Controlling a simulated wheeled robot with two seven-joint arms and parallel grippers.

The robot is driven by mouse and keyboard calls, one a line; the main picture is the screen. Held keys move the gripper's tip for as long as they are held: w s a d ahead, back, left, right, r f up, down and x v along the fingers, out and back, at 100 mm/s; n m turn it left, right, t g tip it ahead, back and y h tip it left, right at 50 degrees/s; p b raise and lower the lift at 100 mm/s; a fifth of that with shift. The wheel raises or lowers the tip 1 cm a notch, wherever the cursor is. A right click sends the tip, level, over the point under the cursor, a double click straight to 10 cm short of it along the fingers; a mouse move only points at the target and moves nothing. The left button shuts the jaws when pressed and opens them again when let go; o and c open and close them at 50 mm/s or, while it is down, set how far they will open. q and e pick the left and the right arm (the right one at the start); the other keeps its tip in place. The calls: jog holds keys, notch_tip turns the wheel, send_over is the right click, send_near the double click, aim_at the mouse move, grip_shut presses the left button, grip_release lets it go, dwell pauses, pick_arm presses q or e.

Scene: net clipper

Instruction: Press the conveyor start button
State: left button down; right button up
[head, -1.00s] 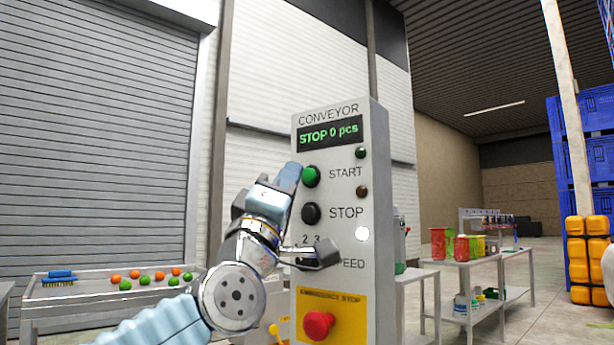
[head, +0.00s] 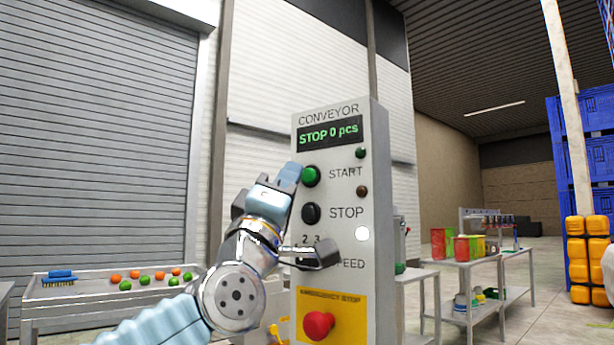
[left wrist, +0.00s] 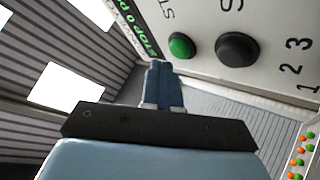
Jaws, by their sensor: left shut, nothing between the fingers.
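The green start button (head: 311,176) is on the front of the grey conveyor control box (head: 345,290), beside the word START. It also shows in the left wrist view (left wrist: 181,46). The display (head: 330,133) reads STOP 0 pcs. My left gripper (head: 291,172) is shut and empty, its tips just left of the start button. In the left wrist view its fingers (left wrist: 160,68) point toward the panel, close to the button; I cannot tell whether they touch it. My right gripper is not in view.
The black stop button (head: 311,213) is just below, with a speed switch partly hidden by my arm. A red emergency stop (head: 319,325) sits lower. A tray table (head: 50,300) with orange and green balls stands left. Tables with coloured containers (head: 462,247) stand right.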

pick_arm(q)
jog(key=shift+w+d, duration=0.1)
jog(key=shift+w, duration=0.05)
jog(key=shift+w+d, duration=0.2)
jog(key=shift+w+d, duration=0.25)
jog(key=shift+w, duration=0.05)
dwell(0.8)
dwell(0.4)
jog(key=shift+s+a, duration=0.55)
jog(key=shift+s, duration=0.1)
jog(key=shift+s+a+b, duration=1.5)
jog(key=shift+s+a, duration=0.15)
jog(key=shift+s, duration=0.2)
